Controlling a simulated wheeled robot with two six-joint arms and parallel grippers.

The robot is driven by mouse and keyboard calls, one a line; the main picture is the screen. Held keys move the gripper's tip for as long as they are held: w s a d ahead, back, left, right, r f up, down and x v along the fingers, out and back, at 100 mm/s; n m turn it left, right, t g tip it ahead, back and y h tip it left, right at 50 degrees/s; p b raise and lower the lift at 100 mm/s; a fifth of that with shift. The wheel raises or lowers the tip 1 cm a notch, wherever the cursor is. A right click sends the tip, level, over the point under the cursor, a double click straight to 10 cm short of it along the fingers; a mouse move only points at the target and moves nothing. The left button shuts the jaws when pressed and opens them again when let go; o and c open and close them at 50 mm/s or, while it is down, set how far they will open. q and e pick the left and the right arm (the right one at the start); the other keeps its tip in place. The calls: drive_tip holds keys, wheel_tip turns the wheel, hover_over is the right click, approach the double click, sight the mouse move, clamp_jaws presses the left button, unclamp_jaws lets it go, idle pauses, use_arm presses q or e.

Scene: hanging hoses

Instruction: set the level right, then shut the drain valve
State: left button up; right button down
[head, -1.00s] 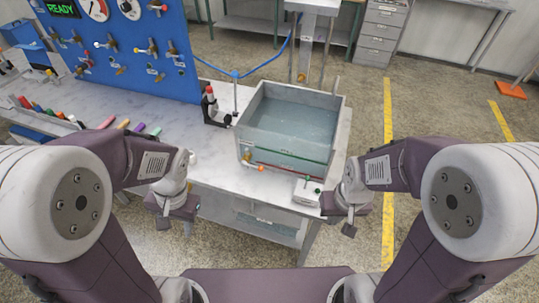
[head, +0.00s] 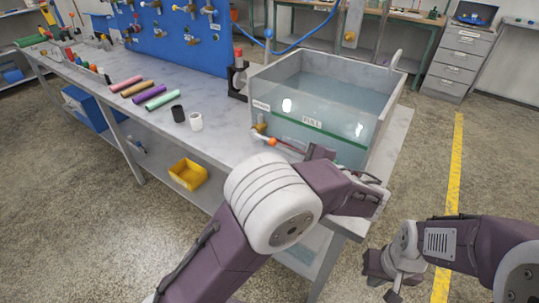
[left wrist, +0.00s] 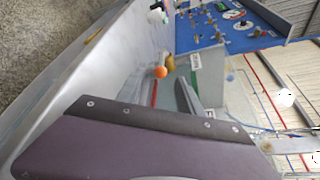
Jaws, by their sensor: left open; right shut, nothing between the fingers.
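The water tank (head: 262,84) stands on the bench, with a green line and FULL label (head: 312,121) on its front. Water stands in it, but I cannot tell its level exactly against the line. The brass drain valve (head: 261,128) is low at the front left, with an orange-tipped lever (head: 272,142). In the left wrist view, the orange tip (left wrist: 160,72) shows beside the tank wall. My left gripper (head: 320,153) is open before the tank front, right of the valve; its finger (left wrist: 187,97) shows too. My right gripper (head: 392,284) is shut and empty, off the bench's right side.
A black stand (head: 237,78) is left of the tank, and a blue hose (head: 310,42) runs behind it. A metal spout (head: 396,59) is at its right rim. My left arm covers the bench's front corner.

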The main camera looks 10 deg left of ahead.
sight(274, 144)
use_arm(q)
drive_tip(key=shift+w+d, duration=0.1)
drive_tip(key=b+x, duration=0.1)
drive_tip(key=x, duration=0.6)
drive_tip(key=shift+w+a+f, duration=0.2)
drive_tip(key=shift+w+a, duration=0.05)
drive_tip(key=shift+a, duration=0.05)
drive_tip(key=shift+w+a+b, duration=0.3)
drive_tip(key=shift+w+a, duration=0.1)
drive_tip(key=shift+a, duration=0.05)
clamp_jaws()
idle(0.5)
